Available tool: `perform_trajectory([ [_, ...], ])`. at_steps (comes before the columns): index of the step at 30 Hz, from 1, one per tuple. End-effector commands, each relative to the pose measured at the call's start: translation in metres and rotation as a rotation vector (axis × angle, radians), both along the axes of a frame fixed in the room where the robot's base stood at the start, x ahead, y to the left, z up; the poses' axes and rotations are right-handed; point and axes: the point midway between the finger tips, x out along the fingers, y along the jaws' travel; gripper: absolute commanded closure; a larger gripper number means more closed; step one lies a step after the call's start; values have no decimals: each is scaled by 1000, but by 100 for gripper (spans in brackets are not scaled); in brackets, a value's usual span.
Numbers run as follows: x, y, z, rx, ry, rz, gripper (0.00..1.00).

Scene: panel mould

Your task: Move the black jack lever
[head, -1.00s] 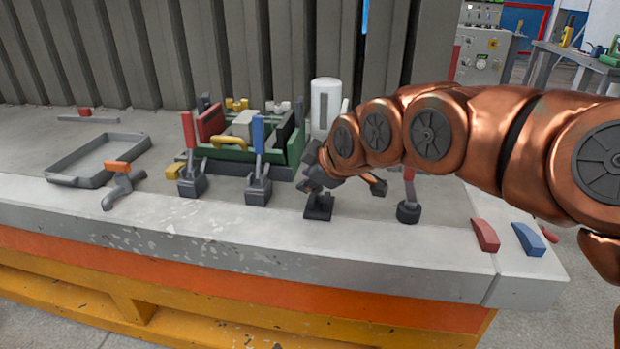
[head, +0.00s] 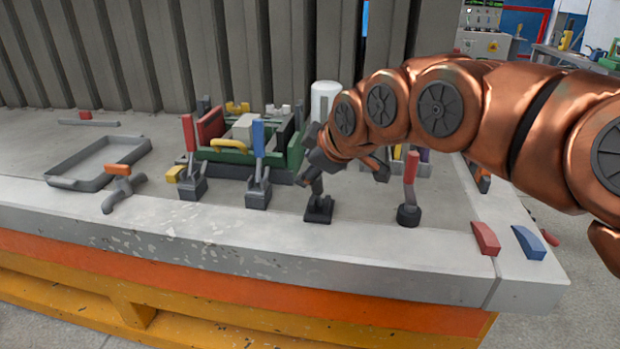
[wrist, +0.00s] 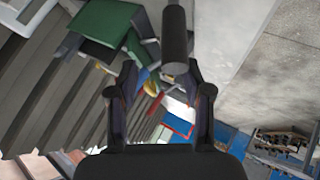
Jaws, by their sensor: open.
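The black jack lever (head: 318,208) stands on its square black base near the bench's front edge in the head view. Its short shaft rises almost upright, and its top is partly hidden by or merges with my gripper (head: 345,165). In the wrist view the lever's dark cylindrical grip (wrist: 174,45) on a grey rod shows at the top middle, just beyond the fingertips. My gripper (wrist: 162,76) is open, with nothing between its fingers. I cannot tell whether a finger touches the lever.
Left of it stand a blue-handled lever (head: 258,140) and a red-handled lever (head: 188,135), before a green mould (head: 235,158). Another red-handled lever (head: 411,168) stands close on the right. A white cylinder (head: 325,97) is behind. The bench front edge (head: 360,240) is clear.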

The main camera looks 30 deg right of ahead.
Motion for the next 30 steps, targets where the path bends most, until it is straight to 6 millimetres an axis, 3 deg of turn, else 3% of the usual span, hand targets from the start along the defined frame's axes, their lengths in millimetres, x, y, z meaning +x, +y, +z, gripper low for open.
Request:
perform_trajectory([
  [3,1,1,20,1,-8,1,50],
  [12,0,0,54,0,-4,1,50],
  [30,0,1,63,1,-1,1,50],
])
